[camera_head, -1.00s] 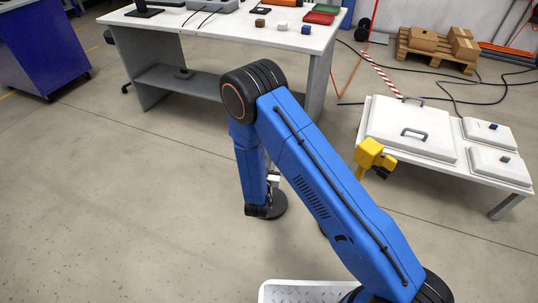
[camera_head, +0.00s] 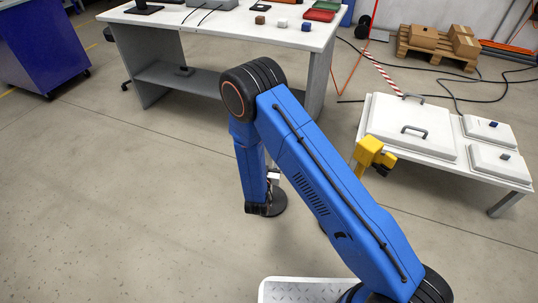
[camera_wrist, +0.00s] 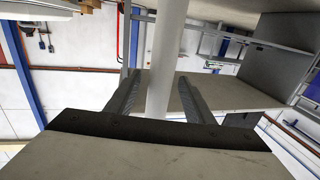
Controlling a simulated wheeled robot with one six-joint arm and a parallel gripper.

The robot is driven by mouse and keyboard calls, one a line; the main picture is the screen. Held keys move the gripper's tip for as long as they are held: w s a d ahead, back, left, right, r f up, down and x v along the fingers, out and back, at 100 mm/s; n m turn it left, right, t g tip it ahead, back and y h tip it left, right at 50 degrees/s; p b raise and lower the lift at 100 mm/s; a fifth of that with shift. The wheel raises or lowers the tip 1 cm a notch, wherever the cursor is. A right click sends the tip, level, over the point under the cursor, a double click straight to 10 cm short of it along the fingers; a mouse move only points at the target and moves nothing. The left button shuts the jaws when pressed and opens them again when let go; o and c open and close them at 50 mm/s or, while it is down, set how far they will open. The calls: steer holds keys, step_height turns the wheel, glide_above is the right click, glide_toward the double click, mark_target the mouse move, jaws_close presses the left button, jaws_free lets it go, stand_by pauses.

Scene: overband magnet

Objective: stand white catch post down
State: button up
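The white post (camera_wrist: 165,60) is a smooth round column in the wrist view. It runs from the top edge down between the two grey fingers of my gripper (camera_wrist: 156,85). A narrow gap shows on each side of the post, so the fingers look open around it. In the head view my blue arm hides most of the gripper and post. A small white part (camera_head: 273,178) shows beside the arm's end.
A white low table (camera_head: 450,172) with lidded panels stands at right, a yellow fixture (camera_head: 369,152) at its left. A grey workbench (camera_head: 225,28) stands behind, a blue cabinet (camera_head: 45,45) at far left. Cables and a pallet (camera_head: 437,50) lie back right. The left floor is clear.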

steer(key=s+a, duration=0.2)
steer(key=s, duration=1.5)
steer(key=shift+s, duration=0.15)
steer(key=w+d+r+m+g+y, duration=0.25)
steer(key=w+r+g, duration=0.35)
steer(key=w+r, duration=0.4)
steer(key=s+d+r+n+g+y, duration=0.1)
steer(key=d+r, duration=0.3)
steer(key=r, duration=0.4)
steer(key=s+d+r+n+g+y, duration=0.1)
steer(key=s+d+r+g+y, duration=0.1)
steer(key=d+r, duration=0.35)
steer(key=s+d+r+n+g, duration=0.2)
steer(key=s+d+r, duration=0.9)
steer(key=s, duration=0.1)
steer(key=s+d+r+g+h, duration=0.1)
steer(key=s+d, duration=0.4)
steer(key=s, duration=0.3)
steer(key=s+d+r+g+h, duration=0.1)
steer(key=s+d+r+h, duration=0.1)
steer(key=s+d, duration=0.4)
steer(key=s, duration=0.3)
steer(key=shift+s+d, duration=0.25)
steer(key=shift+d, duration=0.05)
